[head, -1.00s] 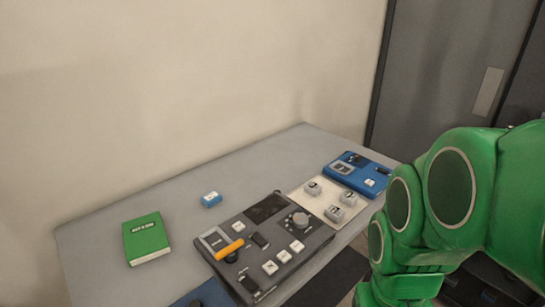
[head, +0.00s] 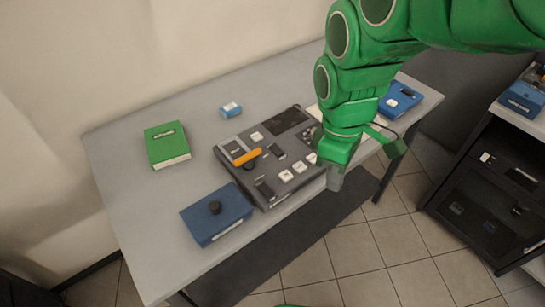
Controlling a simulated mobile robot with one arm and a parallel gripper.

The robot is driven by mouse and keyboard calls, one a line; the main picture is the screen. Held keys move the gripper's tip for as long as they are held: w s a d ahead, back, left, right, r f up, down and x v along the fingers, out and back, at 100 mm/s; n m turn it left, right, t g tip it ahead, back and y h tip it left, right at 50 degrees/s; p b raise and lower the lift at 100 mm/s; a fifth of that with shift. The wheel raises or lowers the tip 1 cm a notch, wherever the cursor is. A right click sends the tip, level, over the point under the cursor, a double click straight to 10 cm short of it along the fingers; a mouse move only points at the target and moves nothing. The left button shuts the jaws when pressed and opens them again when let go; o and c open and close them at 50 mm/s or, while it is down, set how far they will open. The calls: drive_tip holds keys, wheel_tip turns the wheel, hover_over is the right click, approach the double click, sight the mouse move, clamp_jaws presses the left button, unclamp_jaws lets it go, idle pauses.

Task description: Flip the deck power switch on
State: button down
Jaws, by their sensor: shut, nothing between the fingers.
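The dark grey deck (head: 235,172) lies on the table with white buttons, a knob partly behind my arm, an orange-handled lever (head: 247,157) and a dark screen. Two black switches show on it: one near the middle (head: 277,151) and one at the near left corner (head: 264,188). The labels are too small to read, so I cannot tell which is the power switch or its position. My arm hides the deck's right end.
A blue box with a black knob (head: 217,221) sits left of the deck on the grey table (head: 120,180). A green book (head: 167,144) and a small blue block (head: 231,110) lie behind. A blue device (head: 400,100) is at the right end. A dark cabinet (head: 480,190) stands right.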

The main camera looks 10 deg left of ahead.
drive_tip(key=w+a+n, duration=0.5)
drive_tip(key=a+n, duration=0.1)
drive_tip(key=n, duration=0.8)
hover_over(269, 192)
drive_tip(key=w+a, duration=0.1)
wheel_tip(269, 192, down, 3)
drive_tip(key=shift+w+a, duration=0.1)
drive_tip(key=shift+a, duration=0.1)
drive_tip(key=f, duration=0.9)
drive_tip(key=s+d+f, duration=0.1)
drive_tip(key=f, duration=0.3)
drive_tip(key=shift+s+d+f, duration=0.1)
drive_tip(key=shift+f, duration=0.3)
drive_tip(key=shift+s+d+f, duration=0.1)
drive_tip(key=shift+f, duration=0.1)
